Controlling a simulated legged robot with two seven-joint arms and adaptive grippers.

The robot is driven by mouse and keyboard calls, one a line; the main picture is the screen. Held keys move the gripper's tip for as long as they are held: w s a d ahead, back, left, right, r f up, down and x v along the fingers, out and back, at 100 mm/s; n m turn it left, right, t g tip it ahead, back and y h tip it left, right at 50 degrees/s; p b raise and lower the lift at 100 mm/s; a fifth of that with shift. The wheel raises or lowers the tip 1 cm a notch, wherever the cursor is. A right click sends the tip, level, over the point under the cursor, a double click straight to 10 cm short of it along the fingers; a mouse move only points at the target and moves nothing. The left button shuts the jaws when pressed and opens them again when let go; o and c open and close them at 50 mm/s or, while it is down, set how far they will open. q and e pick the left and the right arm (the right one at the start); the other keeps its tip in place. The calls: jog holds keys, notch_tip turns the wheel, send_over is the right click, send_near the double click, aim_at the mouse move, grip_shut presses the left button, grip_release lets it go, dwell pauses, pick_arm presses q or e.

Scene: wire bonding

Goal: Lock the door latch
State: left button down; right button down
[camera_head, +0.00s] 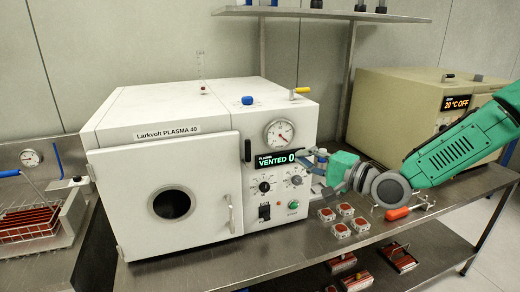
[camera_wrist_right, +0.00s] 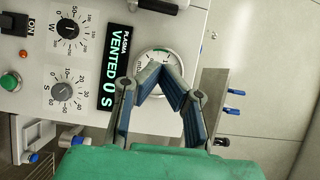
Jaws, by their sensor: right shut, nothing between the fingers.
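The white plasma unit's door (camera_head: 160,195) has a round dark window and looks shut or nearly shut; I cannot tell whether it is flush. A pale curved handle (camera_head: 230,213) is on its right side. A black upright lever (camera_head: 248,150), perhaps the latch, is at the door's upper right edge. My right gripper (camera_head: 315,160) is shut and empty, in front of the right part of the control panel, right of the handle and lever. In the right wrist view its fingertips (camera_wrist_right: 159,72) meet in front of the gauge. My left gripper is not in view.
The display (camera_head: 277,162) reads VENTED, with knobs and a green button below. Several small red-and-white pieces (camera_head: 341,230) and an orange-handled tool (camera_head: 397,213) lie on the steel bench. A beige oven (camera_head: 410,110) stands behind my right arm. A wire basket (camera_head: 30,222) is at left.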

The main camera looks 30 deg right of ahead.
aim_at(248, 151)
jog(key=a+x, duration=0.2)
jog(key=x, duration=0.9)
jog(key=shift+s+a, duration=0.2)
jog(key=shift+a, duration=0.2)
jog(key=shift+w, duration=0.1)
